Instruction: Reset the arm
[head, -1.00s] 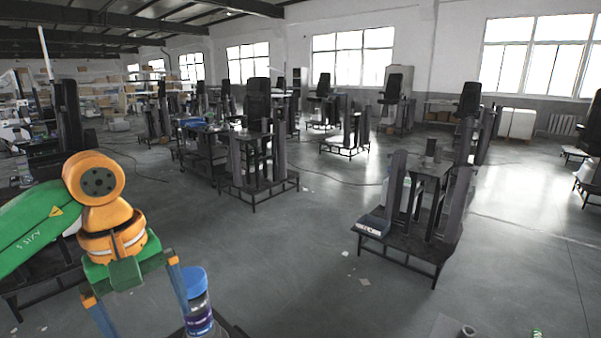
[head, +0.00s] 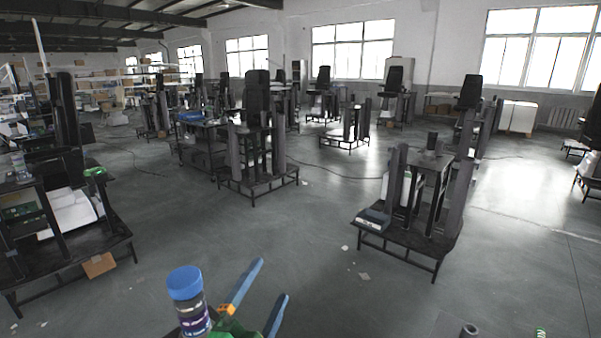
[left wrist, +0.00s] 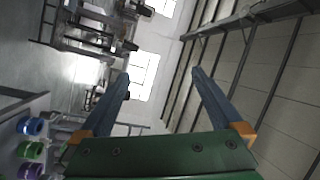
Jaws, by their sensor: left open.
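My left gripper (head: 270,281) is at the bottom of the head view, just right of a bottle with a blue cap (head: 186,284). Its two blue fingers are spread and point up and to the right, with nothing between them. The left wrist view also shows the open, empty fingers (left wrist: 160,75), with the windows and roof beyond them. Most of my left arm is out of the head view. My right gripper is not in view.
Bottles with blue (left wrist: 32,126), green (left wrist: 30,150) and purple (left wrist: 30,172) lids stand at the left edge of the wrist view. Black lift-column stands (head: 420,220) are spread over the hall. The grey floor (head: 290,225) ahead is mostly clear.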

